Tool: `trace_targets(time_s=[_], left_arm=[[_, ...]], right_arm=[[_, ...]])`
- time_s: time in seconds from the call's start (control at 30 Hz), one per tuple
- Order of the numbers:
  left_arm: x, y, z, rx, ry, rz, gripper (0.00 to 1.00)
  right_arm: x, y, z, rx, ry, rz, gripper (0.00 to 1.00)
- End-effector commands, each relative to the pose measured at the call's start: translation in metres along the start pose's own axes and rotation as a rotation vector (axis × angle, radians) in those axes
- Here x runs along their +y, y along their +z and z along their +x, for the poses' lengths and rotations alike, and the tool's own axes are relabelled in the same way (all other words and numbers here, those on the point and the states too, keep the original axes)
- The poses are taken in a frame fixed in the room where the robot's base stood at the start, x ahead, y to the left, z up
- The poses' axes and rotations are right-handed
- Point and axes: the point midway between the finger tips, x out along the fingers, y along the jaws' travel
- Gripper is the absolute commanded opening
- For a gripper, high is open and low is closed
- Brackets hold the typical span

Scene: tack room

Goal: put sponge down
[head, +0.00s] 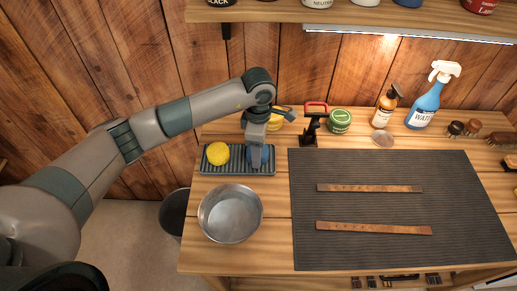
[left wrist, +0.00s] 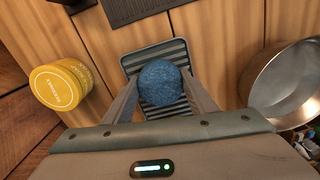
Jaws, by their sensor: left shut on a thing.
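A blue round sponge (left wrist: 160,83) is between the fingers of my left gripper (left wrist: 160,88), which is shut on it. In the left wrist view it is over the ridged grey tray (left wrist: 178,52); I cannot tell whether it touches the tray. In the head view my left gripper (head: 256,163) points down at the right part of the tray (head: 233,170), and the blue sponge (head: 265,157) shows only in part behind it. A yellow round sponge (head: 217,153) lies on the left part of the tray. My right gripper is not in view.
A metal bowl (head: 230,213) stands just in front of the tray. A dark ribbed mat (head: 390,205) with two leather straps (head: 370,188) lies to the right. A yellow tin (left wrist: 60,86), a green tin (head: 339,121) and bottles (head: 423,105) stand along the back.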

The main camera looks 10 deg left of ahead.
Motion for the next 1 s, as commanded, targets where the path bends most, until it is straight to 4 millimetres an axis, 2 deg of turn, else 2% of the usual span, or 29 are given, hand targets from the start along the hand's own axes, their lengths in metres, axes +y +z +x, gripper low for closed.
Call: trace_targets(time_s=[0.03, 0.1, 0.6, 0.63, 0.77, 1.0], left_arm=[[0.000, 0.000, 0.002, 0.000, 0.000, 0.000, 0.54], [0.000, 0.000, 0.001, 0.000, 0.000, 0.000, 0.70], [0.000, 0.000, -0.005, 0.000, 0.000, 0.000, 0.70], [0.001, 0.000, -0.005, 0.000, 0.002, 0.000, 0.70], [0.001, 0.000, -0.019, -0.001, 0.004, 0.000, 0.70], [0.002, 0.000, -0.060, 0.000, 0.005, 0.000, 0.70]], right_arm=[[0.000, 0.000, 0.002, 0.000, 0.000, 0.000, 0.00], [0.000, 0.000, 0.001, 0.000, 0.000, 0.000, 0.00], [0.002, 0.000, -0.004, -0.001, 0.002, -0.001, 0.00], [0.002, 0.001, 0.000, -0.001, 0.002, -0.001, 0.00], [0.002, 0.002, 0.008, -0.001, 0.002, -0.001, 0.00], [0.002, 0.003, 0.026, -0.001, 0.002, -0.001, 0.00]])
